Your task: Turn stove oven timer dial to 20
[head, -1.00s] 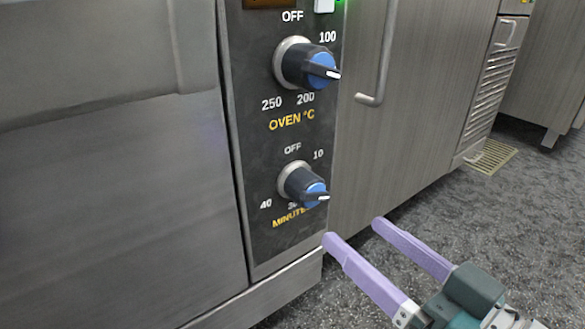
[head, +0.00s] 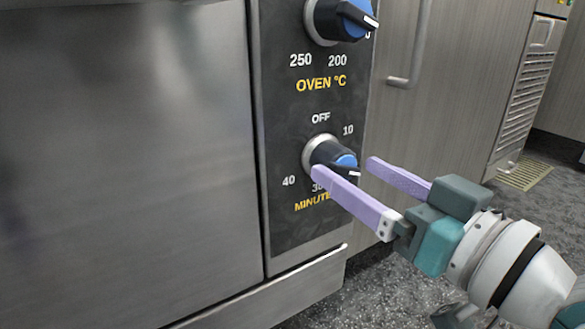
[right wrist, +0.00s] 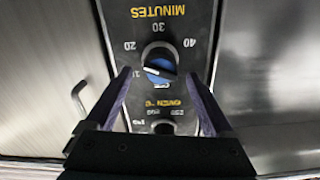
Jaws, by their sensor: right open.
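The timer dial (head: 322,153) is a dark knob with a blue face and pale pointer, on the black panel above the yellow MINUTES label. In the head view its pointer faces right and slightly down; the exact reading is unclear, and the 20 mark is not visible. In the right wrist view the dial (right wrist: 160,66) appears upside down, with 20, 30 and 40 readable around it. My right gripper (head: 345,167) is open, its purple fingers in front of and on either side of the dial. Contact cannot be told. My left gripper is not in view.
The oven temperature dial (head: 325,20) sits above the timer dial on the same panel (head: 290,225). A flat metal door (head: 130,150) is at the left. A cabinet handle (head: 415,50) stands out to the right. Grey floor lies below.

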